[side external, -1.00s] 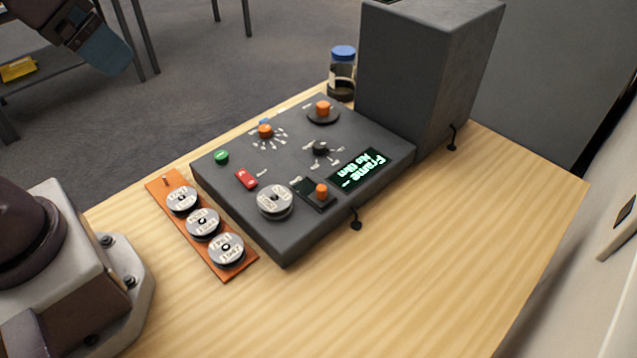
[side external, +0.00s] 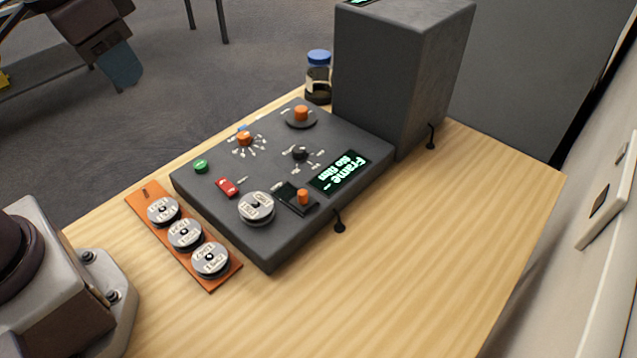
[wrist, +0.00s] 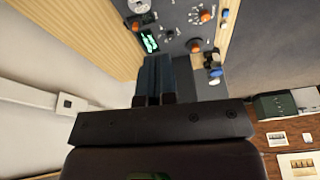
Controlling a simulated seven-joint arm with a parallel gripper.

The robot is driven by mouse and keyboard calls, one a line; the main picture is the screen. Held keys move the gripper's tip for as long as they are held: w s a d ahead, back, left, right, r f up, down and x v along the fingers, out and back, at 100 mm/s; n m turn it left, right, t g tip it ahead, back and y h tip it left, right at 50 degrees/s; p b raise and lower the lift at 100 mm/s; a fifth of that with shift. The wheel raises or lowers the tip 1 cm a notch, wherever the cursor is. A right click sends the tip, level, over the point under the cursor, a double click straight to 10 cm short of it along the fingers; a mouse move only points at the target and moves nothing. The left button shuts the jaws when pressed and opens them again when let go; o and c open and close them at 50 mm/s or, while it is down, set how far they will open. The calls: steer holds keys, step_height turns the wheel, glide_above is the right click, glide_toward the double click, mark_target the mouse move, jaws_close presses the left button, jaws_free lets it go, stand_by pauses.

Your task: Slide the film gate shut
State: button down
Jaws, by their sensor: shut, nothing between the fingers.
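The film gate (side external: 289,194) is a small dark plate with an orange knob (side external: 303,197) on the grey control panel (side external: 262,238), between the panel's silver reel and its lit screen. The knob stands at the plate's right end in the side view. In the wrist view the gate's orange knob (wrist: 154,15) shows small near the top edge. My gripper (side external: 128,82) is at the upper left of the side view, well away from the panel, its bluish fingers pointing down. In the wrist view my gripper (wrist: 153,60) is shut and empty.
The screen (side external: 340,172) reads "Frame" and "No film". A tall grey box (side external: 385,80) and a blue-capped jar (side external: 318,82) stand behind the panel. An orange rack (side external: 222,279) with three reels lies beside it. The wooden table (side external: 440,240) is bare at right.

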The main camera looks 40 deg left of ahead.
steer(key=w+d+f+m+g, duration=0.1)
steer(key=w+d+f, duration=0.15)
steer(key=w, duration=0.25)
steer(key=w+d+f+m+g+y, duration=0.1)
steer(key=w+d, duration=0.2)
steer(key=w, duration=0.2)
steer(key=w+d+f+m+g, duration=0.1)
steer(key=w+d+f+g, duration=0.15)
steer(key=w, duration=0.25)
steer(key=m+g+y, duration=0.2)
steer(key=m+y, duration=0.1)
steer(key=m, duration=0.2)
glide_toward(310, 201)
steer(key=shift+w+d+r, duration=1.85)
steer(key=shift+w+r, duration=0.1)
steer(key=shift+r, duration=0.25)
steer(key=x, duration=1)
steer(key=shift+d+f, duration=0.1)
steer(key=shift+f, duration=0.2)
steer(key=shift+s+a+r, duration=0.2)
steer(key=shift+s+a, duration=1.15)
